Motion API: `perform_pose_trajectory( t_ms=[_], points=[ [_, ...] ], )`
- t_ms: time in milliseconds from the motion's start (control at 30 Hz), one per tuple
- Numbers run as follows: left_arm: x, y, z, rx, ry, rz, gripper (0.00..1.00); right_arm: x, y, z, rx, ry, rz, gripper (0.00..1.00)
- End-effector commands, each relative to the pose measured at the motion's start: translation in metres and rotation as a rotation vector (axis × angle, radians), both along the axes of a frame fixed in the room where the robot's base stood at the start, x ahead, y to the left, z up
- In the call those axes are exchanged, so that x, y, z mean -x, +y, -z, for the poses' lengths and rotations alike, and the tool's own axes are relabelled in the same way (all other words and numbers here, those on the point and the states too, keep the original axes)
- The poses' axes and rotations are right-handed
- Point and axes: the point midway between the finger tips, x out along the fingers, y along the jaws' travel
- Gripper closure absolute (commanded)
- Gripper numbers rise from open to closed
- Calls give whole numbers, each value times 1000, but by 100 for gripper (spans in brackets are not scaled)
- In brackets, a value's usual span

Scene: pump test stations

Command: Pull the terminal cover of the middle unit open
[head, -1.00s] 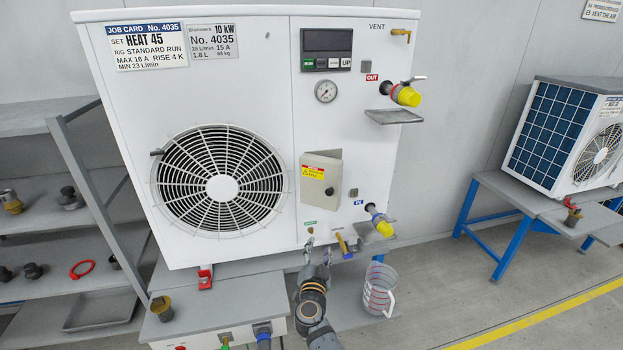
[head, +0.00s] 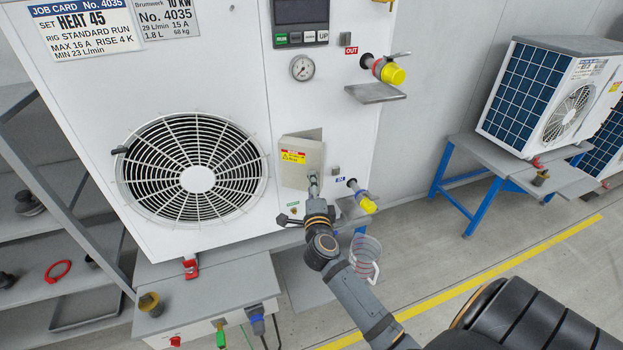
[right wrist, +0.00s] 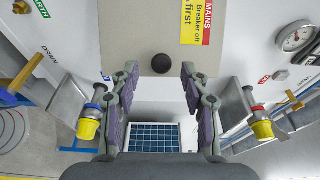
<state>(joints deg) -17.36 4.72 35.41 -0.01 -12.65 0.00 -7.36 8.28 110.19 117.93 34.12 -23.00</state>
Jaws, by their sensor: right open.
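The large white unit (head: 220,90) fills the left half of the head view. Its terminal cover (head: 293,172) is a beige box front with a yellow and red warning label, right of the fan grille. In the right wrist view the cover (right wrist: 128,35) is close, with a round black knob (right wrist: 161,63) near its edge. My right gripper (head: 313,182) is at the lower right of the cover and hides the knob in the head view. In the right wrist view this gripper (right wrist: 160,78) is open, one finger on each side of the knob. Contact cannot be told. My left gripper is not in view.
Yellow-capped fittings (head: 392,74) and (head: 366,204) stick out of the unit right of the cover, above and below a small grey shelf (head: 375,94). A clear measuring jug (head: 366,258) stands below, behind my forearm. Another unit (head: 548,95) stands on a blue-legged bench at right.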

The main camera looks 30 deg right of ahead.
Motion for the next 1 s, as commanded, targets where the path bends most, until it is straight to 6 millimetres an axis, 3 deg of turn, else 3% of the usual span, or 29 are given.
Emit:
perform_pose_trajectory(
  t_ms=[200,500,833,1000],
  points=[
    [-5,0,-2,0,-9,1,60,-23,-13,-1,2,1,0,54],
    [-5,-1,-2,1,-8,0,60,-25,-14,1,1,2,0,54],
    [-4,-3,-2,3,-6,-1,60,-25,-14,0,1,2,0,99],
    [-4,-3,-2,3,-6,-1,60,-25,-14,1,1,3,0,100]
  ],
)
